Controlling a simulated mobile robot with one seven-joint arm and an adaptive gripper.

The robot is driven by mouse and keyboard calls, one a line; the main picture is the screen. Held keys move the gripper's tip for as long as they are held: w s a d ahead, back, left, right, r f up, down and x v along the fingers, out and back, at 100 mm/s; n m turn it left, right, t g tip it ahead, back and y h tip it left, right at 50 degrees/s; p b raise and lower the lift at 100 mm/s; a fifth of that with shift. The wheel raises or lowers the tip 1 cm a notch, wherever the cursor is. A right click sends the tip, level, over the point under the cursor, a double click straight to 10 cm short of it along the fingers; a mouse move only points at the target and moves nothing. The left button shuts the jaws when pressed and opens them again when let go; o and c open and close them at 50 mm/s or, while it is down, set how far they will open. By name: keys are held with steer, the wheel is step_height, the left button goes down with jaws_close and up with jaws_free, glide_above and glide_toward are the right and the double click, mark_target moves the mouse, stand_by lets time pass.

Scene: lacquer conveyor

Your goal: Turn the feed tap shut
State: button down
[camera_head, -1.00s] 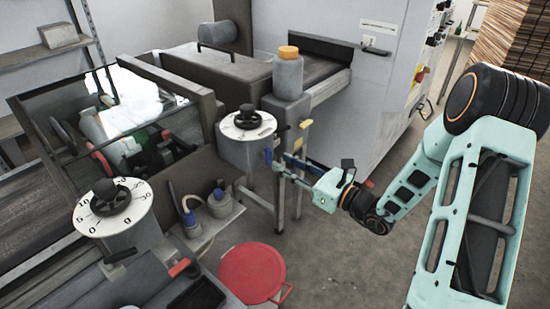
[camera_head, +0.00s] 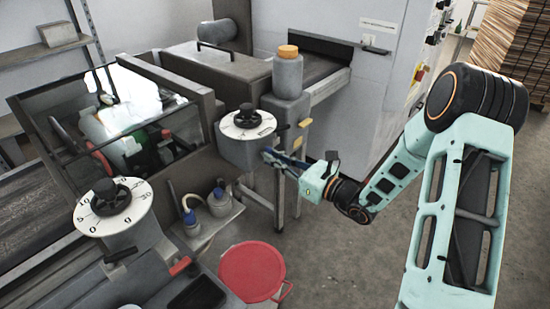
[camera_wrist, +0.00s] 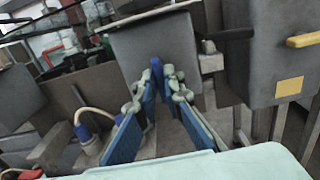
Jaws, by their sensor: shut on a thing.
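The feed tap appears as a small upright blue lever (camera_wrist: 156,72) in the wrist view, in front of the grey housing below the far dial. My gripper (camera_head: 270,156) reaches in from the right at that housing in the head view. In the wrist view my gripper's (camera_wrist: 160,76) blue-padded fingers converge at their tips on the lever and are shut on it. Most of the tap's body is hidden behind the fingers. In the head view the fingers cover the lever.
The far dial with a black knob (camera_head: 248,118) sits above the tap; a second dial (camera_head: 113,207) stands nearer, left. A grey jar with an orange lid (camera_head: 288,72) stands behind. Floor at right is clear.

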steer(key=shift+m+p, duration=0.3)
steer(key=m+p, duration=0.3)
steer(key=m, duration=0.2)
steer(key=m+p, duration=0.4)
steer(key=m, duration=0.2)
steer(key=m+p, duration=0.4)
steer(key=m, duration=0.2)
steer(key=shift+w+d+f, duration=0.2)
steer(key=shift+w+f, duration=0.05)
steer(key=shift+m, duration=0.3)
steer(key=c, duration=2)
jaws_free()
steer(key=shift+c, duration=0.2)
steer(key=v, duration=1.2)
